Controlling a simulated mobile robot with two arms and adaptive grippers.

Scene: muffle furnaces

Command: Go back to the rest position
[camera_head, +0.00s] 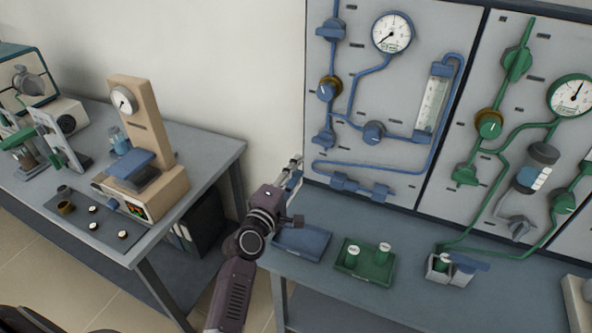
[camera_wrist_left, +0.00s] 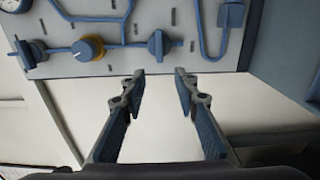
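My left gripper (camera_head: 294,174) is raised in front of the lower left corner of the panel with blue piping (camera_head: 345,100), above the blue tray. In the left wrist view the left gripper (camera_wrist_left: 160,78) has its two fingers apart with nothing between them. The blue piping panel (camera_wrist_left: 120,45) fills the top of that view. My left arm comes up from the bottom of the head view. My right gripper shows in neither view.
A bench holds an empty-looking blue tray (camera_head: 320,247), a green tray (camera_head: 375,276) with two small containers, and a metal holder (camera_head: 436,271). A panel with green piping (camera_head: 535,60) stands right. A left table (camera_head: 140,247) carries a beige press (camera_head: 165,188).

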